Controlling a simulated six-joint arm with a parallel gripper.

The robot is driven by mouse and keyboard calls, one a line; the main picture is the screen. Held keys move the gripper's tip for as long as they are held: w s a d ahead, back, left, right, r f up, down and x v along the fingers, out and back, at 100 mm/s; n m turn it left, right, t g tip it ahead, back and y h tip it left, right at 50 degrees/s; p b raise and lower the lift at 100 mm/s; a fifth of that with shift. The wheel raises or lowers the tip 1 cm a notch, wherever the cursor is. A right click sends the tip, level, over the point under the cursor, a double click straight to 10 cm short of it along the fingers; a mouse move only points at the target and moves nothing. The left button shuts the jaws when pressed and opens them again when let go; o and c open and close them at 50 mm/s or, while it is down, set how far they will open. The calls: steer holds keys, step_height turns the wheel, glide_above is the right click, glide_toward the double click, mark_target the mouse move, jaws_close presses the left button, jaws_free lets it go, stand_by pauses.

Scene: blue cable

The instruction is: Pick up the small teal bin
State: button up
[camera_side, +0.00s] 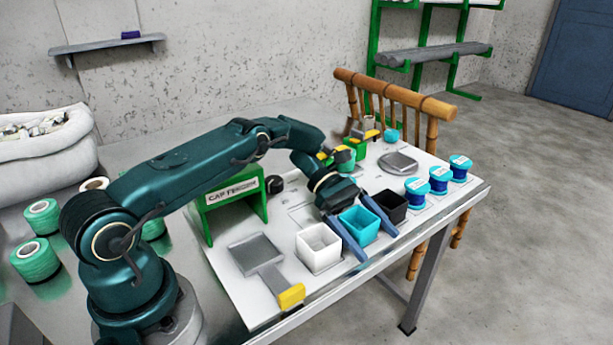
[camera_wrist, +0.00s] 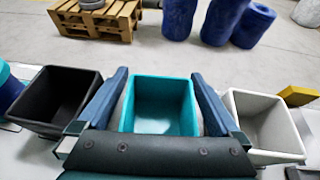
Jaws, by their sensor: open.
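The small teal bin (camera_side: 358,226) stands upright on the white work board, between a white bin (camera_side: 319,247) and a black bin (camera_side: 391,205). It looks empty in the wrist view (camera_wrist: 159,105). My gripper (camera_side: 362,240) is open, with one blue finger on each side of the teal bin. In the wrist view my gripper (camera_wrist: 160,90) also has its fingers along the bin's left and right walls. I see narrow gaps there and cannot tell any contact. The near wall of the bin is partly hidden by my gripper body in the wrist view.
The black bin (camera_wrist: 55,100) and white bin (camera_wrist: 262,123) stand close outside my fingers. Several blue cable spools (camera_side: 439,180) stand to the right. The table edge is just in front.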

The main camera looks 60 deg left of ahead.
steer(key=c, duration=1.3)
steer(key=shift+r, duration=0.1)
